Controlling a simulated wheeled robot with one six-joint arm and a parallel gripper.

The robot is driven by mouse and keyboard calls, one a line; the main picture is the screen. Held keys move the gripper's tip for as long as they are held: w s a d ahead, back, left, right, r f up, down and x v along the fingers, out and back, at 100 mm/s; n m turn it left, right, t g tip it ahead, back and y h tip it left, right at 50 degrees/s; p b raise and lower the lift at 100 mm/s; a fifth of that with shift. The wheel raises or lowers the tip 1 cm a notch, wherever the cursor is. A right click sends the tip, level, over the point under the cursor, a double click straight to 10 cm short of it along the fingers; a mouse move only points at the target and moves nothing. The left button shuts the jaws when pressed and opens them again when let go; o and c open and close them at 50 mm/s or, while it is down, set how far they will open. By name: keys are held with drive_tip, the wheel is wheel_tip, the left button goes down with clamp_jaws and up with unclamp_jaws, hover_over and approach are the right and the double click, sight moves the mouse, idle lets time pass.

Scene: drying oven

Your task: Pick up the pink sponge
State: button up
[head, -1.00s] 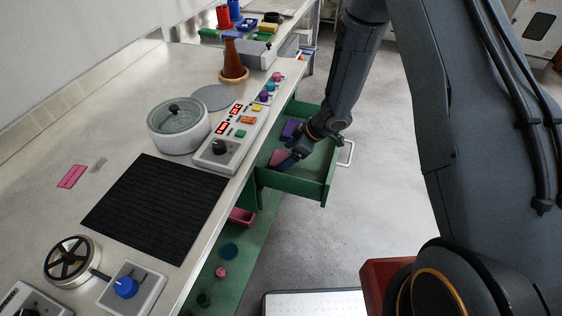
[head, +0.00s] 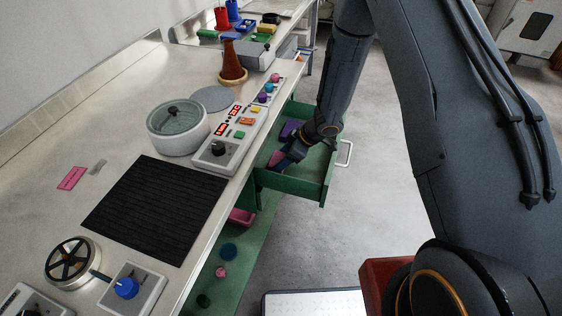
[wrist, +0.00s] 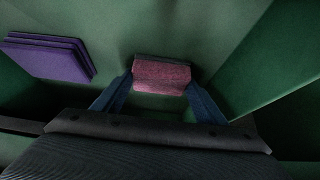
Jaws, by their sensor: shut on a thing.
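The pink sponge (wrist: 162,74) is inside the open green drawer (head: 295,187). In the wrist view it sits between the two blue fingers of my gripper (wrist: 158,92), which is shut on it. In the head view my gripper (head: 282,163) reaches down into the drawer, and the pink sponge (head: 275,157) shows only in part beside the fingers. I cannot tell whether the sponge still touches the drawer floor.
A purple stack (wrist: 48,57) lies in the drawer to the left of the sponge. The drawer walls stand close around my gripper, with a white handle (head: 345,153) on the front. The counter above holds a control panel (head: 222,155) and a lidded pot (head: 178,128).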

drive_tip(key=shift+r, duration=0.1)
wheel_tip(320, 180, up, 10)
drive_tip(key=shift+b, duration=0.35)
